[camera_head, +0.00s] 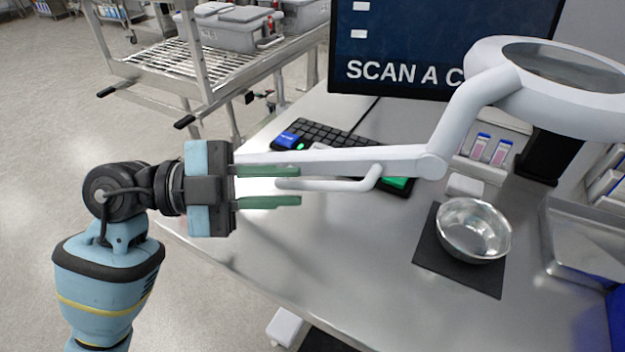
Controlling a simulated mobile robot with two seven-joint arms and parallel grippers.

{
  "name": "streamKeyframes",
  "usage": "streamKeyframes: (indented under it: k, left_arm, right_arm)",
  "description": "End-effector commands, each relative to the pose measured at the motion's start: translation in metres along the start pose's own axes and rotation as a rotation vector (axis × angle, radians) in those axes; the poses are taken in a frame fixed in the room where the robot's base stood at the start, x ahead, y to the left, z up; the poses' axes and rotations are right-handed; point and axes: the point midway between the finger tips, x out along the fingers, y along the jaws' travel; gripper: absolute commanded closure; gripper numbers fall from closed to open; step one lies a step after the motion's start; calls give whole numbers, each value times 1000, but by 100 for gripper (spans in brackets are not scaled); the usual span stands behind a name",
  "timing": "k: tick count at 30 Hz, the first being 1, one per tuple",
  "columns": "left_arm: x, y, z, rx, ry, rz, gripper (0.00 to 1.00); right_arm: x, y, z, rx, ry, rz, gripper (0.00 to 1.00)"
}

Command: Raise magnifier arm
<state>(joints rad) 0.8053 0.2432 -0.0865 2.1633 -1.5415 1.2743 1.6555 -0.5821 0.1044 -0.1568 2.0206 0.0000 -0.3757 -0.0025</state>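The white magnifier arm has a jointed link (370,160) that runs left from an elbow joint to near my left gripper. Its upper link (467,108) rises to a round magnifier head (490,70) with a grey lens at the top right. A thin white bent handle (345,185) hangs below the lower link. My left gripper (286,186) is open, with its green fingers one above the other. The handle's free end shows between them, with visible gaps; I cannot tell whether either finger touches it. The upper finger overlaps the lower link in view. My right gripper is not in view.
A metal bowl (473,229) stands on a dark mat (432,254) on the steel table (335,295). A keyboard (325,135) and monitor (400,50) are behind the arm. A wire cart (165,75) stands back left. Trays are at right.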

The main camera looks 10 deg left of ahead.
Motion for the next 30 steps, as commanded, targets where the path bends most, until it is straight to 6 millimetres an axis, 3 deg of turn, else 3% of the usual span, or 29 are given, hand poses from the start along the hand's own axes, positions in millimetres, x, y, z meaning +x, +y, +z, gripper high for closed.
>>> streamKeyframes:
  k: [9, 20, 24, 30]
  left_arm:
    - [38, -1, 0, -1, 2, -1, 80]
    - [42, 0, 0, -1, 0, -1, 80]
    - [42, 0, 0, -1, 0, -1, 98]
    - [42, 0, 0, -1, 0, -1, 100]
  right_arm:
    - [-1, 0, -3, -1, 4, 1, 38]
    - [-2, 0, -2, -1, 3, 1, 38]
    - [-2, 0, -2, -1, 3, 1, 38]
    - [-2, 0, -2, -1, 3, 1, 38]
